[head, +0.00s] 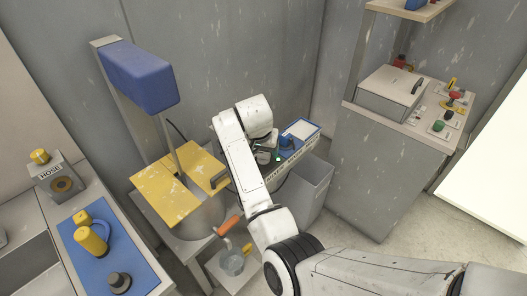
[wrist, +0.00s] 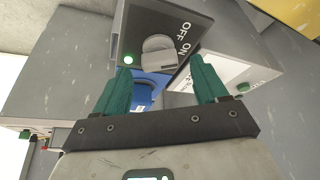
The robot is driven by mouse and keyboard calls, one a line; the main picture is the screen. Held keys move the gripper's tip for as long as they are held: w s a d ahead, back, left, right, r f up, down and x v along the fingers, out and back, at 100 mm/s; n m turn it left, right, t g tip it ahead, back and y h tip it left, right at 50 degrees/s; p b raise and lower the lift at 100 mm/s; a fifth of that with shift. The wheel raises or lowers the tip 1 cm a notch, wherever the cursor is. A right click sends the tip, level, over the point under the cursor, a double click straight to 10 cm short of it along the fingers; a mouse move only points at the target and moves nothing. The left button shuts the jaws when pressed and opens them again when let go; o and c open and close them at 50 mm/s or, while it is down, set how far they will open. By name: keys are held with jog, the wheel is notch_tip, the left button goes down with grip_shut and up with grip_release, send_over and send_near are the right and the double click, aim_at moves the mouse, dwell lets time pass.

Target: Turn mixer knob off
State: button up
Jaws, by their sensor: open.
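In the wrist view a round grey knob (wrist: 158,46) sits on a dark panel (wrist: 138,20) marked OFF and ON. A small green lamp (wrist: 128,59) beside it is lit. I cannot tell surely which mark the knob points to. My gripper (wrist: 158,76) is open, its two green fingers spread, with the knob just beyond and between the tips; no contact is visible. In the head view my arm hides the knob and most of my gripper at the control box (head: 312,133). The mixer has a blue head (head: 140,75) and a yellow lid (head: 165,192).
A grey bin (head: 308,190) stands right of the mixer. An orange-handled tool (head: 229,225) and a metal cup (head: 232,262) are by the low shelf. A hose box (head: 55,180) is at left. A grey cabinet (head: 380,170) stands at right, with open floor before it.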

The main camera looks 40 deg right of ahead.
jog(key=shift+x, duration=0.9)
jog(key=shift+r, duration=0.1)
jog(key=c, duration=1.1)
